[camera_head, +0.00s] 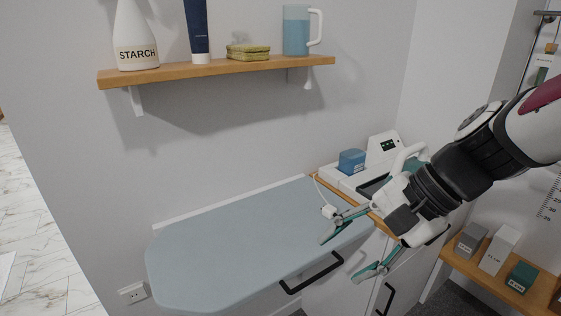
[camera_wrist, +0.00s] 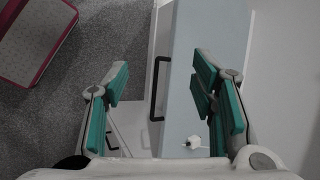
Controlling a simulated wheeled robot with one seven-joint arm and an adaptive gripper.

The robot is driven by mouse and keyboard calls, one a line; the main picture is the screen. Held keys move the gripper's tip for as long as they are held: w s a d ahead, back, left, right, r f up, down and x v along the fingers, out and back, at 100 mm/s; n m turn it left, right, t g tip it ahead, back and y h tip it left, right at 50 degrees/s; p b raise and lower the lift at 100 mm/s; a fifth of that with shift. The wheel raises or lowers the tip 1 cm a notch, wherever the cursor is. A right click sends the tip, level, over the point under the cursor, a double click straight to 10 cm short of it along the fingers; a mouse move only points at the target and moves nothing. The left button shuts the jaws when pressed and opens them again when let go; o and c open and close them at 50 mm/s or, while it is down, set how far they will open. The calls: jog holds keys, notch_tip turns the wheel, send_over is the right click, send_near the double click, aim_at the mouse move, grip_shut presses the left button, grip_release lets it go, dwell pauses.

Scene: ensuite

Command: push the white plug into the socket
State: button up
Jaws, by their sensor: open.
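The white plug (camera_head: 329,211) rests near the right end of the blue-grey ironing board (camera_head: 230,245), just behind my gripper's upper finger. In the wrist view the plug (camera_wrist: 192,142) shows beside the right finger, its dark prongs pointing left. A white cord runs from it up toward the appliance on the right. The wall socket (camera_head: 133,292) is low at the left, below the board's left end. My gripper (camera_head: 347,254) is open and empty over the board's right front edge. In the wrist view the gripper's fingers (camera_wrist: 162,78) are wide apart, with the board's edge between them.
A blue block (camera_head: 351,161) and a white appliance (camera_head: 383,147) stand behind my gripper. A wall shelf (camera_head: 215,70) holds a starch bottle, a tube and a jug. A low shelf (camera_head: 483,272) with boxes is at the right. The board's left part is clear.

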jog(key=w+d+f+m+t+y, duration=0.1)
jog(key=w+f+m+y, duration=0.1)
jog(key=w+m, duration=0.4)
jog(key=m+t+b, duration=0.2)
jog(key=m+t, duration=0.6)
jog(key=m, duration=0.5)
send_near(331, 208)
jog(key=x, duration=0.4)
jog(key=shift+w+d+r+b, duration=0.1)
jog(key=shift+w+r+b, duration=0.1)
jog(key=shift+b, duration=0.1)
jog(key=shift+x, duration=2.6)
jog(key=shift+s+f, duration=0.2)
jog(key=shift+c, duration=0.6)
grip_shut()
